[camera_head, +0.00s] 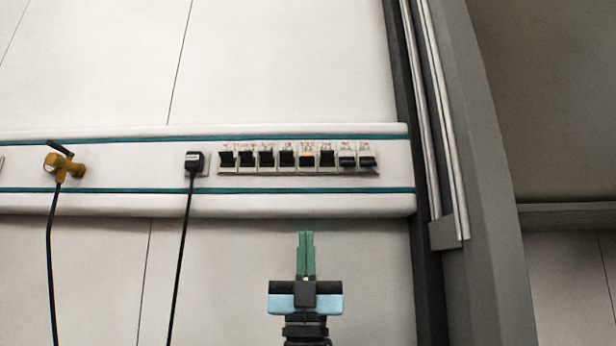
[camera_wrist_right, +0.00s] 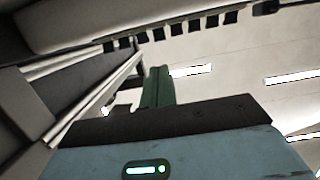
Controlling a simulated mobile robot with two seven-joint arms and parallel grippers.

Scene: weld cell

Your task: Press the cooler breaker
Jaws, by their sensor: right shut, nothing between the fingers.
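A row of several breakers (camera_head: 297,160) with black levers sits on the white wall rail; their red labels are too small to read, so I cannot tell which is the cooler breaker. One breaker (camera_head: 307,159) has an orange mark at its top. The last two at the right have levers set lower than the others. My right gripper (camera_head: 306,236), with green fingers, is shut and empty, below the row in the picture and apart from it. In the right wrist view the shut fingers (camera_wrist_right: 158,70) point up toward the dark breaker row (camera_wrist_right: 176,29). My left gripper is not in view.
A black plug (camera_head: 194,162) with a hanging cable is left of the breakers. A yellow valve (camera_head: 64,165) with a black hose is further left. A grey frame post (camera_head: 480,180) stands to the right.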

